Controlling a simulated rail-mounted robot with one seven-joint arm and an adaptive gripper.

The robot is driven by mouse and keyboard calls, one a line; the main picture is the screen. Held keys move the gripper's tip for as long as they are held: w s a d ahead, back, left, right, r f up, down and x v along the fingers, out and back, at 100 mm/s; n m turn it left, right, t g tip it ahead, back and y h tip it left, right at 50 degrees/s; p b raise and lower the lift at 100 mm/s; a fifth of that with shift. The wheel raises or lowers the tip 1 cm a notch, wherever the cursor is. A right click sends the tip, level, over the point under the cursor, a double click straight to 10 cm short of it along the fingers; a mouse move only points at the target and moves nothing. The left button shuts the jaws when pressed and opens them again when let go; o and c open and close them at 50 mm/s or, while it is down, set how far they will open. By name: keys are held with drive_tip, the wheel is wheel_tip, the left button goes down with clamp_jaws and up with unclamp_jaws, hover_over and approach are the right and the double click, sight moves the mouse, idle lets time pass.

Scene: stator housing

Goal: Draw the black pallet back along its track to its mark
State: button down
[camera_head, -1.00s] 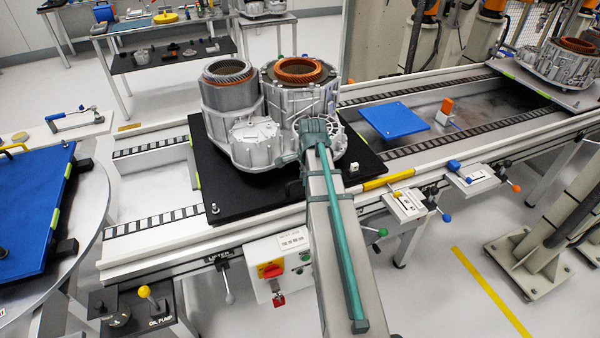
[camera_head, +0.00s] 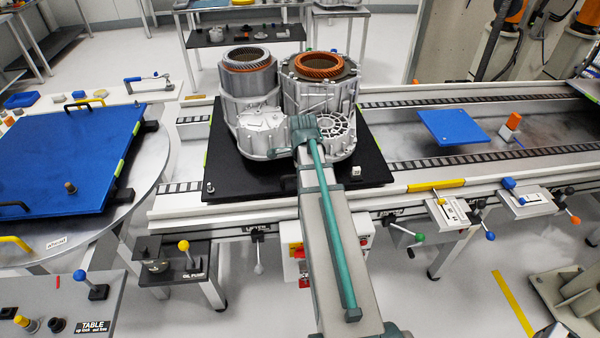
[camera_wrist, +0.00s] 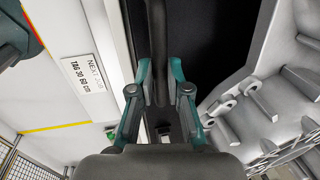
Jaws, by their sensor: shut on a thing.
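The black pallet (camera_head: 228,187) lies on the track (camera_head: 180,188) in the head view and carries a grey stator housing (camera_head: 262,132) with copper-coloured rings on top. Its left edge is close to the round turntable. My gripper (camera_wrist: 160,80) shows in the wrist view, its teal fingers closed around a dark upright bar (camera_wrist: 157,40) beside the pallet's dark surface. In the head view my arm reaches to the housing's front side and hides the grip. A yellow strip (camera_head: 436,185) lies on the front rail, right of the pallet. I cannot tell which mark is the pallet's.
A round turntable (camera_head: 150,190) at the left bears a blue pallet (camera_head: 60,150). Levers and coloured knobs (camera_head: 419,237) line the front rail.

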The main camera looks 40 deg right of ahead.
drive_tip(key=c, duration=1.1)
unclamp_jaws()
drive_tip(key=shift+c, duration=0.2)
wheel_tip(320, 180, up, 12)
drive_tip(key=s+a, duration=0.1)
drive_tip(key=s, duration=0.1)
drive_tip(key=shift+s+f, duration=0.15)
drive_tip(key=shift+f, duration=0.05)
idle(0.4)
